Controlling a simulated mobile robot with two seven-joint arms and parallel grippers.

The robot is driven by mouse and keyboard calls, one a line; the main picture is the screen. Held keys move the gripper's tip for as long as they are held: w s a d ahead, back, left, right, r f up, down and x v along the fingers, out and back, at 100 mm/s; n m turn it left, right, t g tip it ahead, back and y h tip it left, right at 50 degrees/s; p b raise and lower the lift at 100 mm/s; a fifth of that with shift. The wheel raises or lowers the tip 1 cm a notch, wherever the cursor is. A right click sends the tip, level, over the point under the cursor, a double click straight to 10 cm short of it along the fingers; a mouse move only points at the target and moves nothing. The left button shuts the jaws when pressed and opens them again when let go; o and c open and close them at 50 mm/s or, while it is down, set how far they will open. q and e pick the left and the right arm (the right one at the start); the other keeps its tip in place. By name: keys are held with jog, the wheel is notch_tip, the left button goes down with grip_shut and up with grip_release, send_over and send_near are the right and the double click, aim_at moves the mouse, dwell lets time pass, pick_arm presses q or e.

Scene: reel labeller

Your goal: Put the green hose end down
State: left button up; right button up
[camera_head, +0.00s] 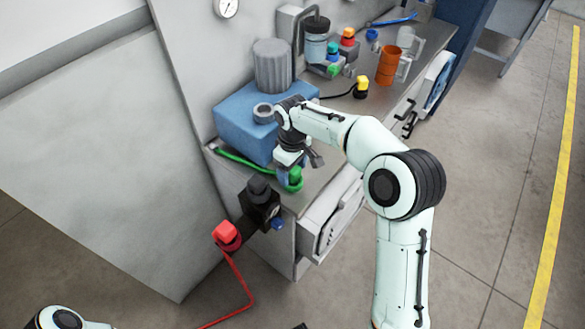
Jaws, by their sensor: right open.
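The green hose (240,160) lies along the near left end of the grey bench top, in front of a blue box. Its green end (292,179) is at the bench's near edge, right beside the fingers of my right gripper (300,168). My right gripper is open, low over the bench and just above the green end. The gripper partly hides the end, so I cannot tell whether they touch. Of my left arm only a link shows at the bottom left; its gripper is out of view.
A blue box (238,118) with a grey ribbed cylinder (272,66) stands behind the hose. A black fitting (259,205) and a red connector (227,236) with a red hose are at the near end. A yellow connector (361,87) and orange cup (388,66) stand farther back.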

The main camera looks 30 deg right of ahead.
pick_arm(q)
jog(key=r+p, duration=0.1)
jog(key=w+r+p, duration=0.1)
jog(key=shift+w+r, duration=0.2)
jog(key=shift+r, duration=0.1)
pick_arm(e)
notch_tip(320, 180, up, 12)
dwell(0.3)
